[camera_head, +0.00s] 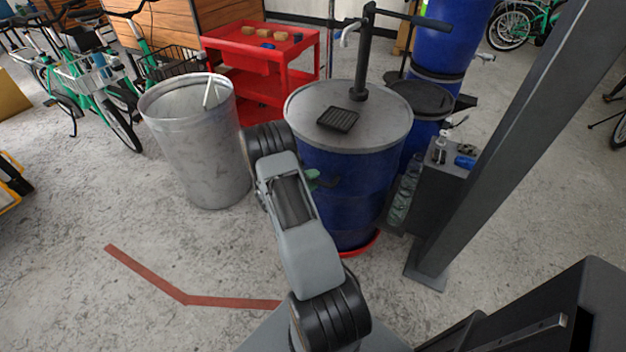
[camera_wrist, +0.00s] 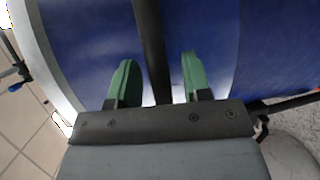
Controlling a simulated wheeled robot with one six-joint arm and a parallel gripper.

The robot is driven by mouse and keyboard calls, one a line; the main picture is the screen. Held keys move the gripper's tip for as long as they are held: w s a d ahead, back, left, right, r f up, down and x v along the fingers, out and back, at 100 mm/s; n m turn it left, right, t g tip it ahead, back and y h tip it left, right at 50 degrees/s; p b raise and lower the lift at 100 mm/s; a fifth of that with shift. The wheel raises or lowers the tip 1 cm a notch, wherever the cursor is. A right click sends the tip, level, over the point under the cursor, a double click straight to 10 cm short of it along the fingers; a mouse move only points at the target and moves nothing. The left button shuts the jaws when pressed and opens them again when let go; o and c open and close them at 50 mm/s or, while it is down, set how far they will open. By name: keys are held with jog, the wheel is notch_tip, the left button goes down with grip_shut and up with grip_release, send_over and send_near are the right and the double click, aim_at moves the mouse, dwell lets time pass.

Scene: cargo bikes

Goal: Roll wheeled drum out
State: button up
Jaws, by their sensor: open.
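The wheeled drum (camera_head: 340,195) is blue with a grey lid (camera_head: 300,105). It stands upright on a red base (camera_head: 362,245), whose wheels I cannot make out. My gripper (camera_head: 316,180) is at the drum's front left side, partly hidden by my arm. In the wrist view, the green fingers of my gripper (camera_wrist: 157,58) are open on either side of a dark bar (camera_wrist: 150,40) that runs in front of the blue drum wall (camera_wrist: 90,50). I cannot tell whether a finger touches the bar.
A metal bin (camera_head: 205,150) stands left of the drum, with a red cart (camera_head: 262,60) behind. A dark pump (camera_head: 362,60) rises from the lid. A grey post (camera_head: 490,150) and a small stand (camera_head: 437,190) are close on the right. The floor at front left is open, with a red line (camera_head: 150,275).

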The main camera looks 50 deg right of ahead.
jog(key=shift+d, duration=0.1)
grip_shut()
dwell(0.4)
